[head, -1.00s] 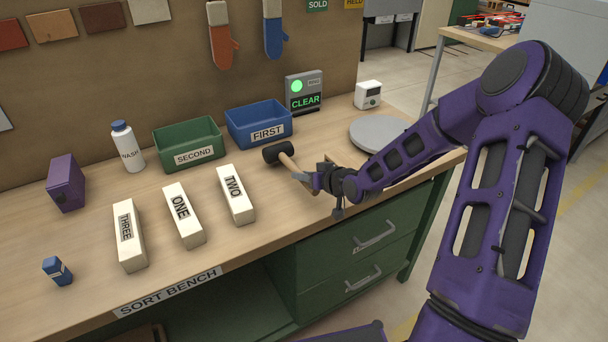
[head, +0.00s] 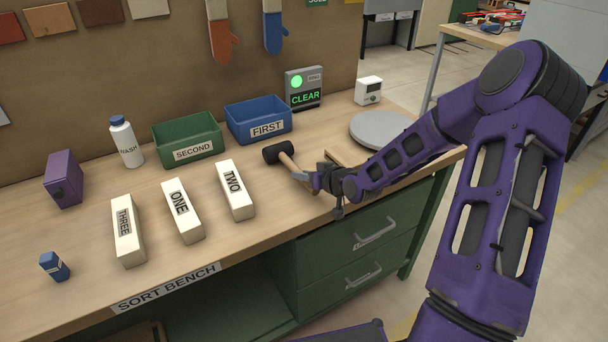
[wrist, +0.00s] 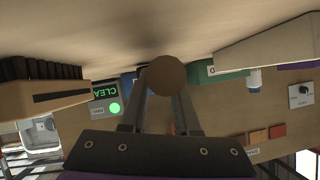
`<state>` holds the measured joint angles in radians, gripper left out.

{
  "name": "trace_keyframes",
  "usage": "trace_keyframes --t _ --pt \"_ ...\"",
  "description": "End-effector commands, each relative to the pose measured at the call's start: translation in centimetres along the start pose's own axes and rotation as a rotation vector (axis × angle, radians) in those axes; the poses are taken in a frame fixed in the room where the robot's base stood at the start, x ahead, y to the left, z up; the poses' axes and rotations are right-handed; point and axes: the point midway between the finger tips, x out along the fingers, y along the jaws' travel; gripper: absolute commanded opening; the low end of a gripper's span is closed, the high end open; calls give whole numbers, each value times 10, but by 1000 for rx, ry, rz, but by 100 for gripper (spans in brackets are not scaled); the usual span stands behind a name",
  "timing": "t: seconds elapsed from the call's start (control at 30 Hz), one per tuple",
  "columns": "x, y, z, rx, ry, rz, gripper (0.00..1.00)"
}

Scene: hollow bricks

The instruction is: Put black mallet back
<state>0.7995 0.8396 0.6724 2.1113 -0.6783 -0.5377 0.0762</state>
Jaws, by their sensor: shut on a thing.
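The black mallet (head: 278,152) has a dark cylindrical head and a light wooden handle. In the head view its head points up and to the left, and its handle runs down to my gripper (head: 315,180). My gripper is shut on the handle, over the right part of the bench. In the wrist view a round brown end (wrist: 166,76), likely the handle's, shows between the two fingers (wrist: 165,100). I cannot tell whether the mallet touches the bench top.
White bricks TWO (head: 236,189), ONE (head: 183,210) and THREE (head: 127,230) stand left of the mallet. Behind are a green SECOND bin (head: 187,136) and a blue FIRST bin (head: 258,118). A grey round plate (head: 380,130) lies at right. A panel (head: 304,88) reads CLEAR.

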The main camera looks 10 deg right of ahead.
Motion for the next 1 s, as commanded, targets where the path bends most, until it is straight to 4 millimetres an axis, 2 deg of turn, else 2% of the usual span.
trace_keyframes --t 0.23,0.27,0.43,0.77,0.87,1.0 --pt "3 1 4 -1 3 -1 0" --pt "2 1 3 -1 3 0 35" --pt "2 1 3 -1 2 0 65" --pt "0 1 4 0 -2 1 65" --pt "-10 2 3 -1 -1 1 65" --pt "-36 2 2 0 -1 3 65"
